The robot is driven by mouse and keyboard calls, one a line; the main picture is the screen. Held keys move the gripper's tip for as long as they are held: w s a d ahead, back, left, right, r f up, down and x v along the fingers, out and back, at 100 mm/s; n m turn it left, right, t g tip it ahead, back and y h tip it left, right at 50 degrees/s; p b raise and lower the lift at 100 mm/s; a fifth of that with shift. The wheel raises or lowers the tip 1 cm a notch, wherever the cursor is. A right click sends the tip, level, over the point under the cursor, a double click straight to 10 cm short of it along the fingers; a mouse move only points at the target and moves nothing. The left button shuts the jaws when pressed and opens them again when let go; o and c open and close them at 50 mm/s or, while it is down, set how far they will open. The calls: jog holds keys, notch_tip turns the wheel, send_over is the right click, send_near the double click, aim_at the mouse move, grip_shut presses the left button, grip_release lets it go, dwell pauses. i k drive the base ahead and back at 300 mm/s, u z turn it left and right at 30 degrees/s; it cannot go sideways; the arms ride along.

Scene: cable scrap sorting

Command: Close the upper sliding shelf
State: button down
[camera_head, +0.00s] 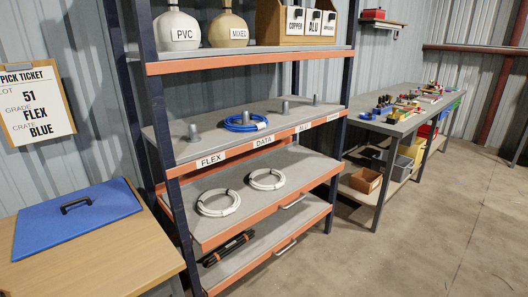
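The shelf rack stands in the middle of the head view. Its upper sliding shelf (258,213) is a grey board with an orange front edge and a handle (293,203) at the right of that edge. It appears pulled out, its front standing forward of the rack posts. Two white cable coils (218,202) lie on it, apart from each other. The lower sliding shelf (262,246) is beneath, with its own handle (285,247) and a black cable bundle (229,248); it looks about flush with the posts. My gripper is not in view.
Above is a fixed shelf (200,148) with pegs and a blue coil (245,122). A wooden table (110,255) with a blue lidded crate (75,218) stands close at left. A workbench (400,125) is at right. The floor (400,245) at front right is clear.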

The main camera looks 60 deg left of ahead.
aim_at(304, 169)
jog(key=u, duration=0.35)
jog(key=i, duration=1.15)
jog(key=u, duration=0.9)
jog(key=i, duration=0.95)
jog(key=u, duration=1.15)
jog(key=i, duration=0.65)
jog(key=u, duration=0.5)
